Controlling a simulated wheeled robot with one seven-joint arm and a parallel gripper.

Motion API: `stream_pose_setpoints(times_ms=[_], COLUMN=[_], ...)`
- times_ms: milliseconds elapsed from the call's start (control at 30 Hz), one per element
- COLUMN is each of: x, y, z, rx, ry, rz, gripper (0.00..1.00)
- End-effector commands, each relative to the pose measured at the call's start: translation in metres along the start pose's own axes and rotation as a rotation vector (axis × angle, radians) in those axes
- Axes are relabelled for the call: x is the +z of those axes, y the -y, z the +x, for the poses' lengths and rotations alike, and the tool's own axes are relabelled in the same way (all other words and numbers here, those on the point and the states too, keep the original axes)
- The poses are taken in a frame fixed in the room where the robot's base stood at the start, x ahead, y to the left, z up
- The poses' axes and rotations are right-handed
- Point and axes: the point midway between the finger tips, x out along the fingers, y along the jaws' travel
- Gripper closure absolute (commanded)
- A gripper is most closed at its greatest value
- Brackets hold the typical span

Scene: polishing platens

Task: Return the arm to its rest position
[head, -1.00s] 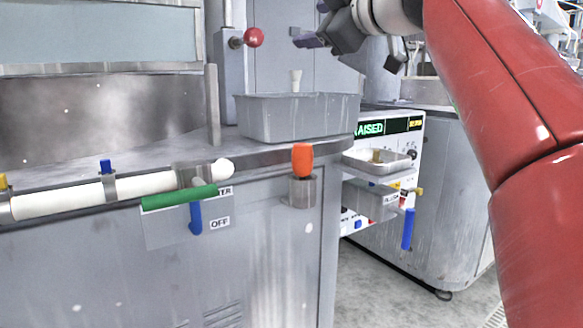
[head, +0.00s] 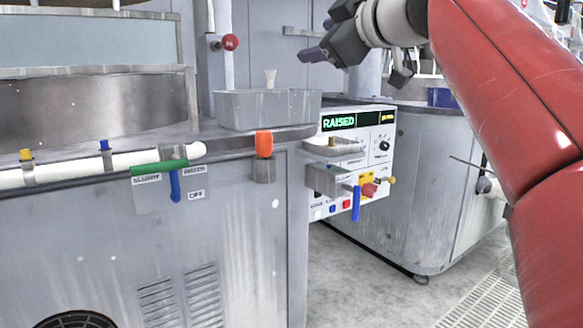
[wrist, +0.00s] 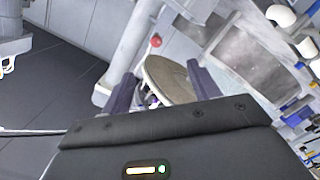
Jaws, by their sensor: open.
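My gripper (head: 320,40) is at the top of the head view, in front of a grey cabinet and right of the red ball knob (head: 230,42). Its purple fingers point left and it holds nothing. In the wrist view my gripper (wrist: 165,85) has its two purple fingers spread apart with a gap between them. A round tan platen (wrist: 168,80) shows beyond and between the fingers, apart from them. My red arm comes down the right side of the head view and hides part of the background there.
A grey bin (head: 268,110) stands on the machine's ledge below my gripper. A control panel reading RAISED (head: 385,160) stands to the right. Open floor (head: 370,290) lies at lower right.

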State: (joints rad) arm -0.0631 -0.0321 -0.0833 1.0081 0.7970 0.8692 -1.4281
Motion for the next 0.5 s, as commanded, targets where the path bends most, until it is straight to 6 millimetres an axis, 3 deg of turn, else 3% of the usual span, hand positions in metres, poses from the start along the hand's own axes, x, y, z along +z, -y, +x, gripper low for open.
stream_pose_setpoints(times_ms=[267,367,500], x=[0.040,0.061,0.101], y=[0.035,0.055,0.099], z=[-0.015,-0.024,-0.046], rx=[-0.050,-0.069,-0.094], ry=[0.135,0.207,0.350], rz=[0.177,0.265,0.423], gripper=[0.39,0.39,0.39])
